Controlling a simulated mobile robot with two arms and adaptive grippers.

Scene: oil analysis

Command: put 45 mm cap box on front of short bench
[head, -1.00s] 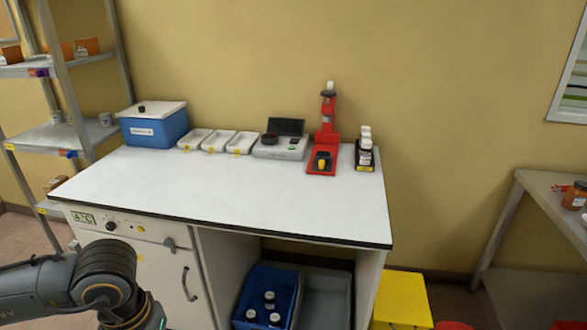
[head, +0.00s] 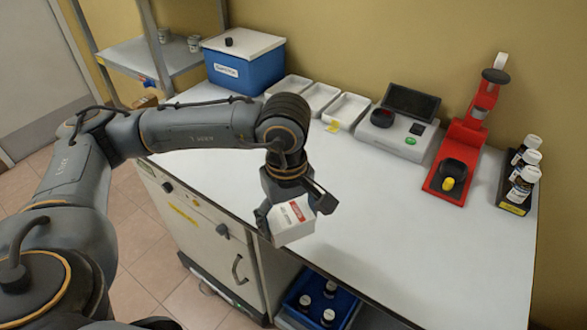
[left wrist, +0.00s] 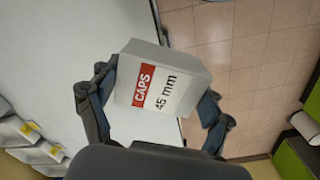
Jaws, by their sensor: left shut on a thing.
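The 45 mm cap box (head: 293,222) is a small white carton with a red label band. My left gripper (head: 292,208) is shut on it and holds it near the front edge of the short bench (head: 420,230). In the left wrist view the box (left wrist: 160,85) sits between the two fingers of the gripper (left wrist: 155,105), and its print reads CAPS 45 mm. I cannot tell whether the box touches the bench top. My right gripper is not in view.
Along the back of the bench stand a blue box with white lid (head: 243,62), white trays (head: 318,98), a grey instrument (head: 392,128), a red press (head: 465,140) and a rack of bottles (head: 522,180). The bench's middle and front right are clear. A blue crate (head: 318,298) sits below.

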